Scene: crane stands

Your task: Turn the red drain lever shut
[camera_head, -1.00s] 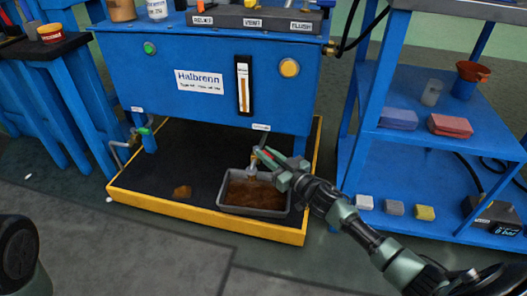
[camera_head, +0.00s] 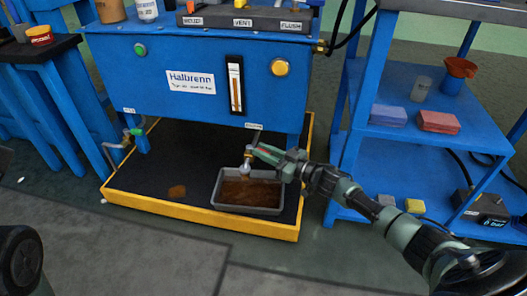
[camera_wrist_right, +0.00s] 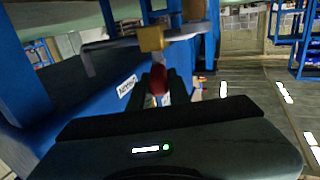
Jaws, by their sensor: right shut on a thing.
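The red drain lever (camera_wrist_right: 158,78) sits on the brass drain valve (camera_wrist_right: 151,38) under the blue tank. In the head view the valve (camera_head: 248,152) hangs above a grey tray (camera_head: 219,186) of brown liquid. A bit of the lever's red shows between the fingers of my right gripper (camera_head: 265,153). My right gripper, also in the right wrist view (camera_wrist_right: 158,90), is shut on the lever, with the fingers on either side of it. Most of the lever is hidden by the fingers in the head view. My left gripper is not in view.
A second valve with a green handle (camera_head: 137,132) is at the left. A blue shelf rack (camera_head: 400,155) stands close at the right. The floor in front is clear.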

